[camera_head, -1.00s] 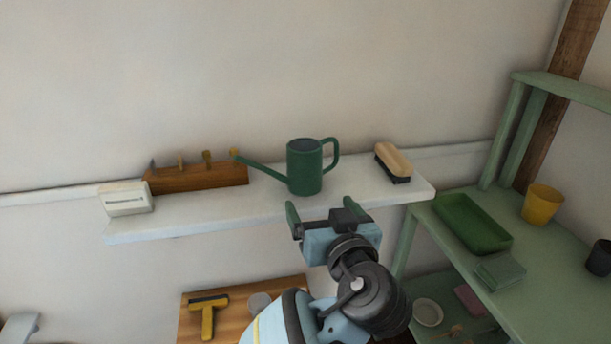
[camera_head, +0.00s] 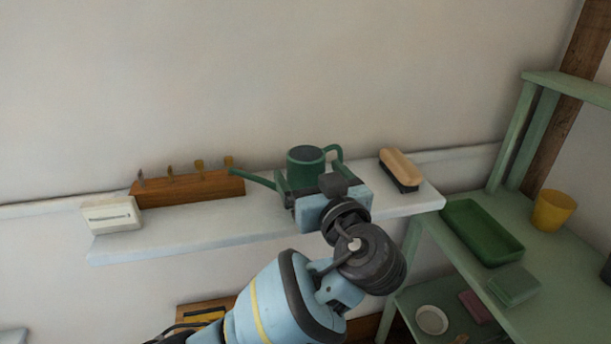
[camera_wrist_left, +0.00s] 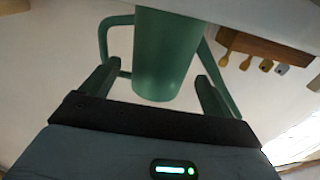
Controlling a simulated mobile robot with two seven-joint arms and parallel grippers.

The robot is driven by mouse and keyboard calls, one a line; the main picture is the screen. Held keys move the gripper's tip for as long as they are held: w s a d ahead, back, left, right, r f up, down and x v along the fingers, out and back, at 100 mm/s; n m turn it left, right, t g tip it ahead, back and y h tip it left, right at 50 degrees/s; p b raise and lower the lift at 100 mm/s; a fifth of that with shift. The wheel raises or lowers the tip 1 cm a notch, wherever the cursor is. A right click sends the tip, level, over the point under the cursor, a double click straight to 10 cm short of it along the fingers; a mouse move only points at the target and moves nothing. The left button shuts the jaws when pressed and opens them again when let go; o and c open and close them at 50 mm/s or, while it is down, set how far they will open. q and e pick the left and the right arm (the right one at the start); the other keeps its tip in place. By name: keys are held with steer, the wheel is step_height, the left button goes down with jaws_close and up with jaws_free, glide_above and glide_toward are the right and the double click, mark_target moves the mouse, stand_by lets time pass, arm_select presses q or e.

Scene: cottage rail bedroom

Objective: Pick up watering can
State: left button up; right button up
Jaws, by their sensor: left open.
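The green watering can (camera_head: 306,163) stands upright on the white shelf (camera_head: 190,229), its spout to the left and its handle to the right. Its lower body is hidden behind my left gripper (camera_head: 307,190) in the head view. In the left wrist view the can's body (camera_wrist_left: 168,55) lies between the two open fingers of the left gripper (camera_wrist_left: 158,88), with a visible gap on each side. The handle loop shows at the left there and the spout at the right. My right gripper is not in view.
A wooden block with several small tools (camera_head: 188,188) and a white box (camera_head: 112,216) stand left of the can. A brush (camera_head: 400,170) lies to its right. A green rack (camera_head: 527,260) at the right holds a green tray (camera_head: 482,232) and a yellow cup (camera_head: 552,210).

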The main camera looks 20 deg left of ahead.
arm_select(q)
steer(key=shift+x, duration=2.6)
steer(key=shift+d+r, duration=0.1)
steer(key=shift+r, duration=0.05)
steer(key=c, duration=1.3)
